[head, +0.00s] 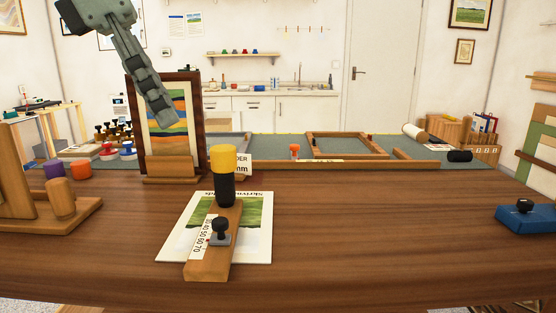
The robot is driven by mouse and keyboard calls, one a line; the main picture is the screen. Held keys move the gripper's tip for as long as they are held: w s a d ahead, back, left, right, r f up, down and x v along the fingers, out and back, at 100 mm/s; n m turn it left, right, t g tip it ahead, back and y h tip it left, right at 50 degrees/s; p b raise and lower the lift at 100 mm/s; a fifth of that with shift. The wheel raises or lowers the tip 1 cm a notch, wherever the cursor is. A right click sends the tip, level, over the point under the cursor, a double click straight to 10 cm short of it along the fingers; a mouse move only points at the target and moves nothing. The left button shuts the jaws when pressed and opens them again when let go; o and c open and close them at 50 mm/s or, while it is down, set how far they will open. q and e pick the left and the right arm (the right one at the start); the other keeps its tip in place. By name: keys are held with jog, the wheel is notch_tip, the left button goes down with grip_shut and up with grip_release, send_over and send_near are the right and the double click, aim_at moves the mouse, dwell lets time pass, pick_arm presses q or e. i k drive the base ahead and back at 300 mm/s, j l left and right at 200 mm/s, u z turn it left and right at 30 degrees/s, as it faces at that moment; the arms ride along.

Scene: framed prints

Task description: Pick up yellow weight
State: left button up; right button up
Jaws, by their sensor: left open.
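The yellow weight (223,158) is a short yellow cylinder at the middle of the table. It shows directly above a black cylinder (225,190), and the two look stacked; I cannot tell whether they are one piece. The black part stands at the far end of a wooden bar (209,262) with a printed scale. My left gripper (160,112) comes in from the upper left and hangs above the table, open and empty. It is up and to the left of the yellow weight, apart from it, in front of a framed striped picture (168,131). My right gripper is out of view.
A landscape print (258,225) lies under the bar, with a small black-knobbed piece (220,233) on the bar. Purple (53,169) and orange (80,172) cylinders stand left, near a wooden stand (62,205). A blue block (525,218) sits right. Table between is clear.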

aim_at(224, 158)
jog(key=k, duration=1)
